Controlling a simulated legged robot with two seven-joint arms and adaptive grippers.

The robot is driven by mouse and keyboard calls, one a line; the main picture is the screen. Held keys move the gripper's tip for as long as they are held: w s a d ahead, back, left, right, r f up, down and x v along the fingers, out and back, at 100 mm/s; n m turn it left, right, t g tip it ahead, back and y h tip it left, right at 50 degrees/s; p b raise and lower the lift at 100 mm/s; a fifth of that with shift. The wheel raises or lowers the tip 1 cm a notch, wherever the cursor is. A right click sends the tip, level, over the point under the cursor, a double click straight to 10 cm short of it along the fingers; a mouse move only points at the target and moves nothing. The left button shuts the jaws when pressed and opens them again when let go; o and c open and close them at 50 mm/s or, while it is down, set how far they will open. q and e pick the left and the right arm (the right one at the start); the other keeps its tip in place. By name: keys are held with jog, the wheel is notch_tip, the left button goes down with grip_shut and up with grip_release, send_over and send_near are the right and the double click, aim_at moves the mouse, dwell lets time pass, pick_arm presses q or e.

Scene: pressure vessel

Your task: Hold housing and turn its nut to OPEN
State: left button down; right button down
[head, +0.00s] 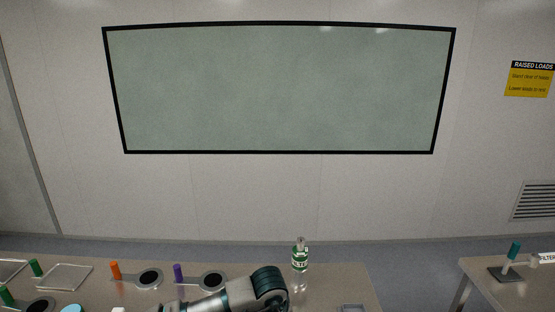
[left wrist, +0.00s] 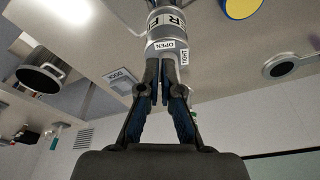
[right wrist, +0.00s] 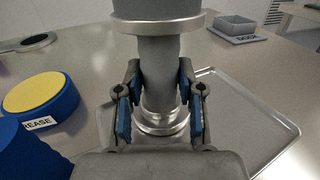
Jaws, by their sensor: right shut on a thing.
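The grey metal housing (left wrist: 165,22) shows in the left wrist view with a large partly cut-off letter label. Its lower ring, the nut (left wrist: 171,56), carries OPEN and TIGHT labels. My left gripper (left wrist: 161,66) has its two fingertips close together at the nut's edge, by the OPEN label; I cannot tell whether they grip anything. In the right wrist view, my right gripper (right wrist: 157,92) is shut on the housing's narrow metal body (right wrist: 158,60), one blue-padded finger on each side. A wide flange lies above the fingers and a ringed base below. The head view shows neither gripper.
A yellow-topped blue drum (right wrist: 40,94) with a partly hidden EASE label stands left. A DOCK box (right wrist: 236,27) stands back right. A green-labelled bottle (head: 300,258) stands on the bench.

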pick_arm(q)
jog(key=shift+s+d, duration=0.1)
jog(key=shift+s, duration=0.05)
notch_tip(320, 180, up, 6)
dwell(0.7)
jog(key=shift+s, duration=0.1)
notch_tip(320, 180, down, 6)
jog(key=w+a, duration=0.1)
jog(key=a, duration=0.1)
jog(key=shift+w+a, duration=0.25)
jog(key=shift+w, duration=0.1)
dwell(0.3)
jog(key=shift+s+d, duration=0.15)
jog(key=shift+d, duration=0.15)
dwell(0.7)
jog(key=shift+s+d, duration=0.4)
jog(key=shift+d, duration=0.25)
